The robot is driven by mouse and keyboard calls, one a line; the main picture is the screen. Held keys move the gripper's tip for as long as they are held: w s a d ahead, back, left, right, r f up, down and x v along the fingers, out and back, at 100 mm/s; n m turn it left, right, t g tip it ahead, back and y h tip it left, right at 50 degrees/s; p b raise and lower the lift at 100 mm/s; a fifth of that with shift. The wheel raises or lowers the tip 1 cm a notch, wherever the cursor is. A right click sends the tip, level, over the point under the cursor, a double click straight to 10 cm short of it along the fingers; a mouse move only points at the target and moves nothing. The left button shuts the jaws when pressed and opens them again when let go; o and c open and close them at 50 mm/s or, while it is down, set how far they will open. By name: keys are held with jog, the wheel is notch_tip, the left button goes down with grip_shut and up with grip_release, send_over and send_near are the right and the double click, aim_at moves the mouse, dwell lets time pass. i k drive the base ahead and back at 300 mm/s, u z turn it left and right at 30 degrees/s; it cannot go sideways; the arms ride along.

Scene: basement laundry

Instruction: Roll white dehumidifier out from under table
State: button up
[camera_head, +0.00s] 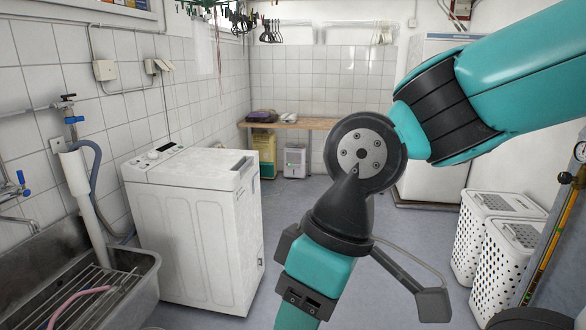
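The white dehumidifier (295,161) stands on the floor under the wooden table (308,123) at the back wall. It is small and boxy, with a grey upper front and a small green spot on it. A yellow and green box-like thing (264,152) stands to its left, also under the table. My teal and black arm crosses the right and middle of the view, well in front of the table. My gripper's fingertips are not visible, so its state does not show.
A white washing machine (205,230) stands at left, beside a metal sink (125,290). White laundry baskets (497,255) stand at right, and a tall white cabinet (432,165) at back right. Grey floor (300,205) lies open between the washing machine and my arm.

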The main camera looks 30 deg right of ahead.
aim_at(294, 155)
jog(key=z, duration=0.15)
jog(key=i, duration=0.75)
jog(key=z, duration=0.6)
jog(key=i, duration=2.1)
jog(key=z, duration=0.5)
jog(key=i, duration=2)
jog(key=u, duration=0.35)
jog(key=i, duration=1.65)
jog(key=u, duration=0.2)
